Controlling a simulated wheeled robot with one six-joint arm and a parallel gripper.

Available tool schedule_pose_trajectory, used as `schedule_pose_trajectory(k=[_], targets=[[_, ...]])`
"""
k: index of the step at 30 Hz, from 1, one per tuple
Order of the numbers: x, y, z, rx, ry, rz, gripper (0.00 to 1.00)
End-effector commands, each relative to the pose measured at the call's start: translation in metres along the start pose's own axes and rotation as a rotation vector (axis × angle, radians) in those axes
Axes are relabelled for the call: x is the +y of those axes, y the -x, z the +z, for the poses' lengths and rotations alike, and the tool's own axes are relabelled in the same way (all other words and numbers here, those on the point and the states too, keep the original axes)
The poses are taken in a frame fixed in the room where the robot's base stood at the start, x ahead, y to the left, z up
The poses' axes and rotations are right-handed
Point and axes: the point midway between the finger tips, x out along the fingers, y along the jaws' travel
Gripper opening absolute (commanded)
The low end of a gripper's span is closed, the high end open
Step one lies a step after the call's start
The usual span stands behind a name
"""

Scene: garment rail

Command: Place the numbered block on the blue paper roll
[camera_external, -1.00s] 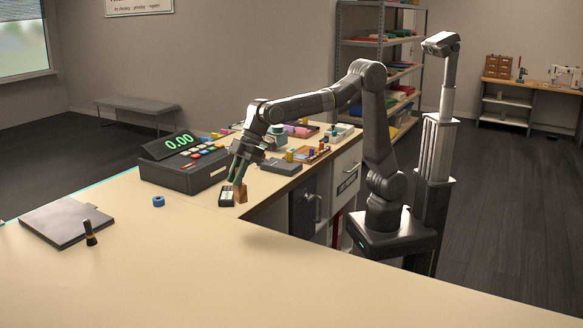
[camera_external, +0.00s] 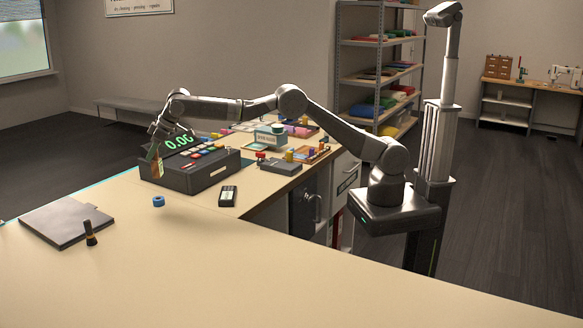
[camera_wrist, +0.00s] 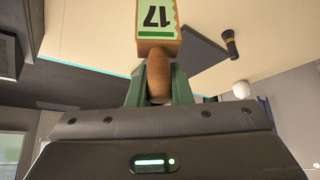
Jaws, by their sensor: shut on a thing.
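In the external view, the gripper (camera_external: 157,150) holds the block (camera_external: 158,172) in the air at the left end of the cash register. The blue paper roll (camera_external: 158,201) stands on the counter in front of the block, lower in the picture. I do not see the roll in the wrist view.
The cash register (camera_external: 190,170) is close beside the block. A small dark handheld device (camera_external: 228,196) lies on the counter. A dark flat pad (camera_external: 65,222) and a black stamp-like object (camera_external: 90,234) are at left. The counter (camera_external: 250,270) is bare in front.

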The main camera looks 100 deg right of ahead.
Motion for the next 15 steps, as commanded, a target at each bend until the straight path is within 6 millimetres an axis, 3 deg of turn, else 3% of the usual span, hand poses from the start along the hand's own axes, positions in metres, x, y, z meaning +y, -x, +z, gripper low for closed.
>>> schedule_pose_trajectory(k=[1, 6, 15], targets=[[0.015, -0.003, -0.006, 0.000, -0.024, 0.015, 0.00], [0.048, -0.018, -0.013, 0.005, -0.086, 0.054, 0.00], [0.067, -0.041, -0.004, 0.008, -0.122, 0.075, 0.00]])
